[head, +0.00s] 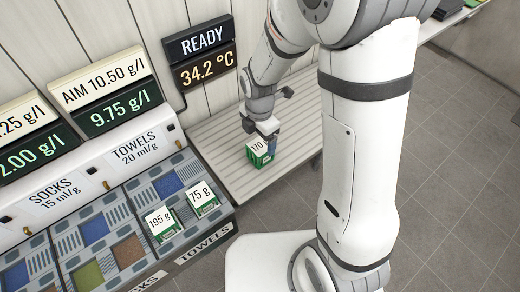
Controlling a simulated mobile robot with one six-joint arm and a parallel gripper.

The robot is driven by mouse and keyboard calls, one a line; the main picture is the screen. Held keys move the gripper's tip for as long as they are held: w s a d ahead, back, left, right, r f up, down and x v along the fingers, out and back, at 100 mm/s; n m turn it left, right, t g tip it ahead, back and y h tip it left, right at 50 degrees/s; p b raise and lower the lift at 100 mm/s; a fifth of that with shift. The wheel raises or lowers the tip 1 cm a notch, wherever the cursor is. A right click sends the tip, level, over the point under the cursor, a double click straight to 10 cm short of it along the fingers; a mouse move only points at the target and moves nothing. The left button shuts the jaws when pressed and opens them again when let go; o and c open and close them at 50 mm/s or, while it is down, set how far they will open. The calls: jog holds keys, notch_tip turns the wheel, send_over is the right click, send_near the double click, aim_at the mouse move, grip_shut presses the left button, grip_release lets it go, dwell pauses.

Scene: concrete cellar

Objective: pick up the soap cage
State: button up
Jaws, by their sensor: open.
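A small green cage (258,158) with a white top label reading "170" stands on the slatted white bench. Two similar green cages with white labels, "195 g" (162,225) and "75 g" (203,198), sit in the grey sectioned panel at lower left. My gripper (262,136) points down right at the "170" cage, its jaws open. It hides part of the cage's upper side, and I cannot tell whether the jaws touch the cage.
The slatted bench (218,155) is bare around the cage. Dosing panels labelled "SOCKS" (62,192) and "TOWELS" (135,148) adjoin it at left. Displays (203,56) reading "READY" and "34.2 °C" are on the wall behind. Tiled floor (455,170) is open at right.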

aim_at(260, 145)
jog(key=shift+d+f+p, duration=0.15)
jog(key=shift+f+p, duration=0.4)
jog(key=shift+f, duration=1.95)
jog(key=shift+c, duration=0.4)
jog(key=c, duration=1)
jog(key=shift+c, duration=0.6)
jog(key=shift+r, duration=0.15)
